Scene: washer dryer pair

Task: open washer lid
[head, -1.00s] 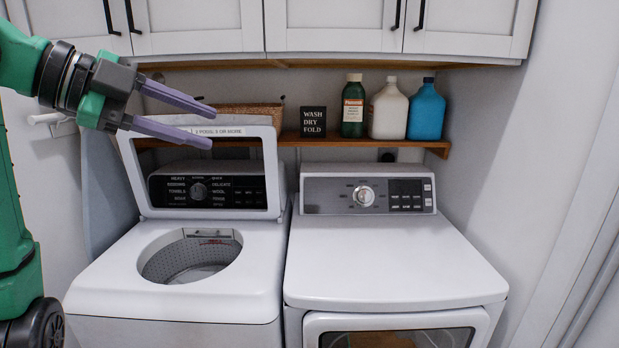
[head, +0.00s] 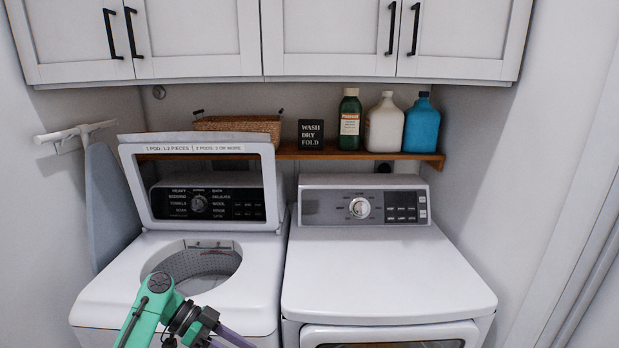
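The washer (head: 110,290) stands on the left. Its lid (head: 133,190) is raised and stands upright at the back, with the dark control panel (head: 200,200) showing through its window. The round tub opening (head: 215,262) is uncovered. My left gripper (head: 236,341) is low in front of the washer, below the opening and apart from the lid. Its purple fingers are partly cut off by the bottom edge, so their spread is unclear. Nothing shows in it. My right gripper is out of view.
The dryer (head: 385,270) stands to the right, its top clear. Above the machines, a wooden shelf (head: 290,153) holds a basket (head: 240,126), a small sign (head: 310,134) and three bottles. Cabinets (head: 330,40) hang overhead. An ironing board (head: 108,205) leans at the left wall.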

